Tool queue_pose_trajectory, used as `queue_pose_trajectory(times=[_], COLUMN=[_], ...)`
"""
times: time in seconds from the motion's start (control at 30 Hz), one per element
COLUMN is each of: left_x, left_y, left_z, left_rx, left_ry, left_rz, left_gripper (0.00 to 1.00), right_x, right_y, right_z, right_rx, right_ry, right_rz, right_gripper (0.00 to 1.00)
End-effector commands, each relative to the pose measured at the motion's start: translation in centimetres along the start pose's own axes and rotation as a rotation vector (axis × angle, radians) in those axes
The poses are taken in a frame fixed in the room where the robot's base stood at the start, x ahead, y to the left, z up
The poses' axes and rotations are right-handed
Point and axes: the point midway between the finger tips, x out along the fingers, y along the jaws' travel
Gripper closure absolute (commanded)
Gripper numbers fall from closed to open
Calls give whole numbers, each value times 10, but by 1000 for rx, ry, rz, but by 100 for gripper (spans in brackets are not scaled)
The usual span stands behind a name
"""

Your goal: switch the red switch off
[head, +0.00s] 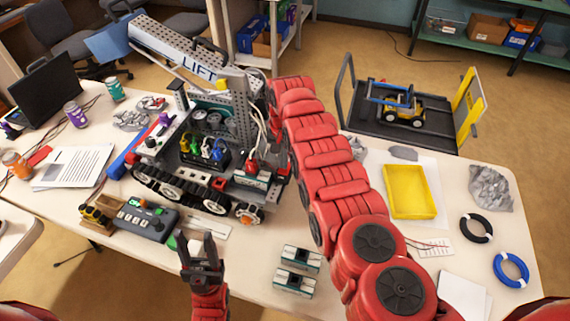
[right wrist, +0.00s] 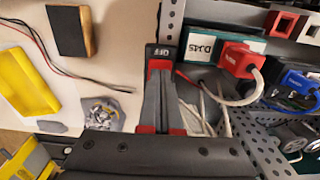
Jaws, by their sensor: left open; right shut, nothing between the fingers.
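The red switch (right wrist: 160,65) shows in the right wrist view as a small red part on a dark housing marked OFF (right wrist: 162,52). My right gripper (right wrist: 161,73) is shut and empty, its fingertips at the red part. I cannot tell whether they touch it, or which way the switch is set. In the head view my right arm reaches across to the tracked robot (head: 205,165); its gripper and the switch are hidden there. My left gripper (head: 196,238) is open and empty near the table's front edge.
A red plug (right wrist: 240,59) with a white cable is right of the switch. Two battery packs (head: 295,283) lie at the front of the table (head: 245,285). A yellow tray (head: 410,192) lies right of my arm. A grey control box (head: 143,220) stands front left.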

Motion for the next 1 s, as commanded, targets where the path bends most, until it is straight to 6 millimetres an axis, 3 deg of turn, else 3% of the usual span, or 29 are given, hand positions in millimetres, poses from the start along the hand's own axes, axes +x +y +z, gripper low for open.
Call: queue_pose_trajectory(times=[0.03, 0.53, 1.0], left_x=[9, 45, 46], left_y=[0, -2, -2], left_z=[-2, -8, -8], left_rx=[0, 0, 0], left_ry=[0, 0, 0], left_rz=[0, 0, 0], left_gripper=[50, 50, 50], right_x=[-10, -52, -54], right_y=[0, 0, 0], right_z=[0, 0, 0], right_rx=[0, -1, -1], right_ry=[0, -1, -1], right_rz=[0, 0, 0], right_gripper=[100, 100, 100])
